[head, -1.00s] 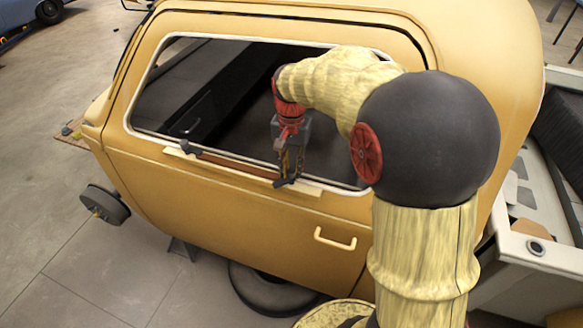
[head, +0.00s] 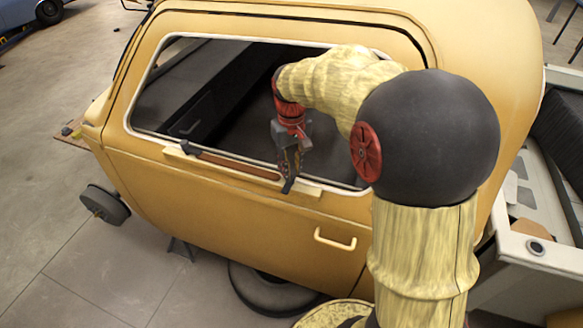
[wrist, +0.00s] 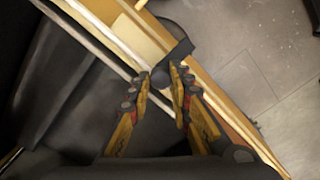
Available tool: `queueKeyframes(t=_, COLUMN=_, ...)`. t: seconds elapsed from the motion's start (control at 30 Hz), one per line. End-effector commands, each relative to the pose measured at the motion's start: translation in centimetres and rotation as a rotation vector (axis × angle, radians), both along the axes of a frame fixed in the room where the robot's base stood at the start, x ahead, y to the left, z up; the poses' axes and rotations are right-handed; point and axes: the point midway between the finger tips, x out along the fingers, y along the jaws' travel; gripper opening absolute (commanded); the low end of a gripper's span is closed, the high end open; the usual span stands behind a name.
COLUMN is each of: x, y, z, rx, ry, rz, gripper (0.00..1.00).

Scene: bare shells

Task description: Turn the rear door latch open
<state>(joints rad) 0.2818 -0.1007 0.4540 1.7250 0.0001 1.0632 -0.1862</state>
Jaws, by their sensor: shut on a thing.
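A small dark latch handle (head: 288,186) sits at the right end of the cream strip below the window of the yellow door (head: 235,220). It also shows in the wrist view (wrist: 180,50), just beyond my fingertips. My gripper (head: 290,174) points down at this handle and is shut on it. In the wrist view, my gripper's fingers (wrist: 162,84) come close on either side of the handle's near end, which they partly hide. In the head view the handle points down and slightly left.
A brown bar (head: 235,165) runs along the sill to a second dark knob (head: 186,147) at left. A cream pull handle (head: 335,240) sticks out lower on the door. The window opening (head: 225,95) has a pale frame. Clear floor (head: 70,250) lies at left.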

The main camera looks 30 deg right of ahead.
Motion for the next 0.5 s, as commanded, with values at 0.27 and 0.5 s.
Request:
queueKeyframes(t=0.27, x=0.09, y=0.00, z=0.11, rx=0.000, ry=-0.003, rz=0.043, gripper=0.00)
queueKeyframes(t=0.5, x=0.08, y=0.01, z=0.10, rx=0.000, ry=-0.003, rz=0.045, gripper=0.00)
